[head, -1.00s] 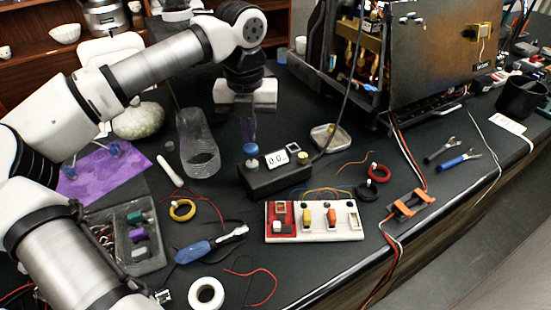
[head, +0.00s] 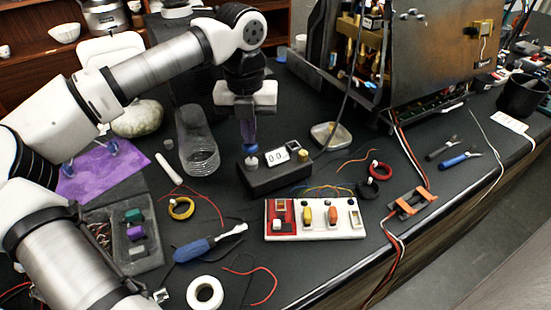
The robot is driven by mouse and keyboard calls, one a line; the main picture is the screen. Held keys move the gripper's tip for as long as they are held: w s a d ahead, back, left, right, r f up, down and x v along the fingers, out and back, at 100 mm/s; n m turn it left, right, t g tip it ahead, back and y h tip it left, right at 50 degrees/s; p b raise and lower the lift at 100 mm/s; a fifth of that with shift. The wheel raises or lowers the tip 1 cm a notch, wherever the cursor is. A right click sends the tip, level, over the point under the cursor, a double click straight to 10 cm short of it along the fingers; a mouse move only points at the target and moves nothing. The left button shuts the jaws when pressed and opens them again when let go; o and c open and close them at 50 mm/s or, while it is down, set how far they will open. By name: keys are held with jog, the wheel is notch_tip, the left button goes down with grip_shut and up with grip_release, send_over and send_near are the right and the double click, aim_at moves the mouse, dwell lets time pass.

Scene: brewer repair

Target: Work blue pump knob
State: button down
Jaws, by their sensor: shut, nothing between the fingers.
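The blue pump knob (head: 251,158) stands on the left end of the black box (head: 282,179), which has a small white display reading "0.0". My gripper (head: 249,146) points straight down over the knob, its fingers shut and empty. The fingertips meet or nearly meet the knob's top; contact is hard to tell at this size. They hide part of the knob.
In front is a switch panel (head: 314,219) with red, yellow and orange parts. A square dish (head: 326,134) sits behind right, near a hanging cable. A blue screwdriver (head: 208,243) lies front left.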

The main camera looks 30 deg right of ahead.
jog(key=shift+f+b, duration=1.3)
jog(key=shift+f, duration=0.4)
jog(key=shift+r+p, duration=1.5)
jog(key=shift+r, duration=1.1)
jog(key=shift+f, duration=0.25)
jog(key=shift+f+b, duration=2.15)
jog(key=shift+f, duration=0.2)
jog(key=shift+r+p, duration=1.55)
jog(key=shift+r, duration=0.95)
